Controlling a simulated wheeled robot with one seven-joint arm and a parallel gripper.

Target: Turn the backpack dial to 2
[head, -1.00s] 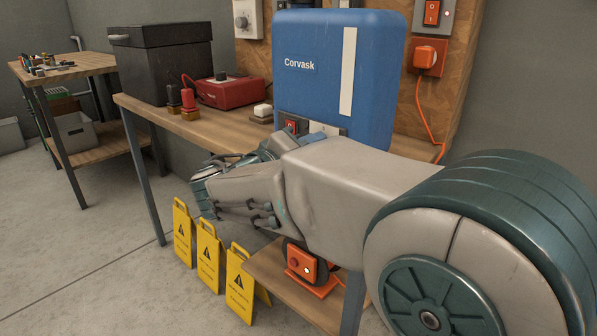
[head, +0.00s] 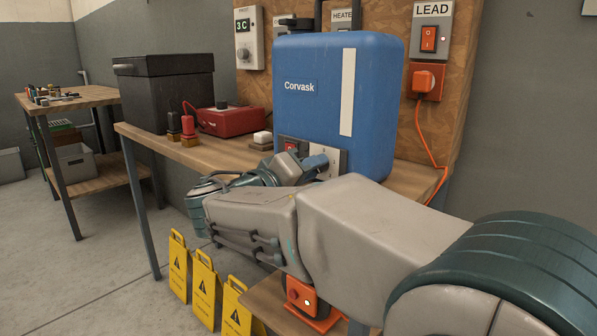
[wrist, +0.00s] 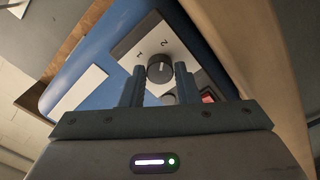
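The blue Corvask backpack (head: 305,110) stands upright on the wooden bench. A pale plate low on its front (head: 338,158) is partly hidden by my gripper (head: 314,164). In the wrist view the black dial (wrist: 160,68) sits on this plate (wrist: 140,38), with the marks 1 and 2 beside it. A light pointer line shows on the dial, roughly toward the 2 side; its exact setting is hard to tell. My gripper, also in the wrist view (wrist: 159,72), has its fingers apart, one on each side of the dial. I cannot make out firm contact.
A red switch (head: 290,147) is beside the plate. An orange plug and cord (head: 427,82) hang right. Yellow signs (head: 204,285) stand below.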

